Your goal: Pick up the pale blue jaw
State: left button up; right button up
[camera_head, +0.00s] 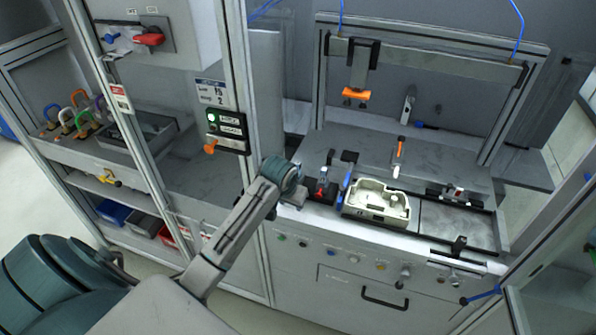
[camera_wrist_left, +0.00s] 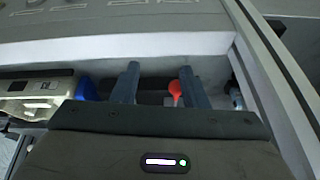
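A small pale bluish upright piece (camera_head: 323,173) stands on the bench front, just above a red part (camera_head: 320,192). I take it for the pale blue jaw, but it is too small to be sure. My left gripper (camera_head: 297,196) is at the bench's front left, just left of that piece. In the left wrist view its two dark fingers (camera_wrist_left: 159,84) are apart with nothing gripped. The red part (camera_wrist_left: 175,90) shows beyond them, near the right finger. A greyish-blue piece (camera_wrist_left: 236,96) lies further right, partly hidden. My right gripper is not in view.
A cream tray-like housing (camera_head: 377,202) sits right of the gripper, with a saturated blue part (camera_head: 346,182) beside it. A metal frame (camera_head: 316,85) stands over the bench.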

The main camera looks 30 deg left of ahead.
pick_arm(q)
jog(key=n, duration=0.1)
send_near(298, 163)
jog(key=f, duration=0.2)
jog(key=p+x, duration=0.2)
jog(key=x, duration=0.3)
jog(key=shift+s+a, duration=0.1)
jog(key=shift+a, duration=0.05)
jog(key=shift+f+p, duration=0.15)
jog(key=shift+p, duration=0.25)
jog(key=p+x, duration=0.1)
jog(key=x, duration=0.1)
jog(key=w+p+x, duration=0.1)
jog(key=x, duration=0.1)
jog(key=shift+s+r, duration=0.1)
jog(key=shift+r, duration=0.15)
jog(key=shift+w+f+p, duration=0.2)
jog(key=shift+f+p, duration=0.1)
jog(key=shift+f, duration=0.2)
jog(key=shift+c, duration=1.1)
grip_shut()
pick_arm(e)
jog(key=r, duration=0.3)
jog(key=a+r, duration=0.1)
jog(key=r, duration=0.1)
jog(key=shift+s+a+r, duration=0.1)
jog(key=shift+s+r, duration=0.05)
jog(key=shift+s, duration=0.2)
